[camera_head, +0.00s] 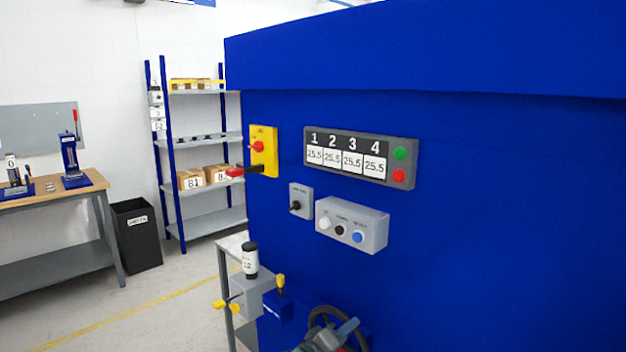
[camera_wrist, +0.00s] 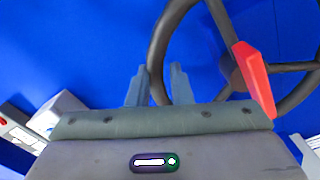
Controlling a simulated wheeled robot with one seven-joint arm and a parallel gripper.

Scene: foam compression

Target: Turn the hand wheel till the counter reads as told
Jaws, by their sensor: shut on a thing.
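The dark hand wheel (camera_head: 322,313) is at the bottom of the head view, low on the blue machine, partly hidden by my gripper (camera_head: 342,333). In the wrist view the wheel's rim (camera_wrist: 163,45) runs down between the two fingers of my gripper (camera_wrist: 158,74), which is shut on it. A red pointer-like part (camera_wrist: 254,78) lies near the wheel's hub (camera_wrist: 232,72). A display panel (camera_head: 359,158) on the machine has columns 1, 2 and 3 and one more, each reading 25.5. I cannot tell whether this is the counter.
A grey button box (camera_head: 351,224) and a yellow switch plate (camera_head: 263,151) are on the blue machine face (camera_head: 500,200). A grey bracket with yellow knobs (camera_head: 252,296) and a black-capped bottle (camera_head: 250,260) stand left of the wheel. Shelves (camera_head: 205,140) and a bin (camera_head: 136,235) are farther back.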

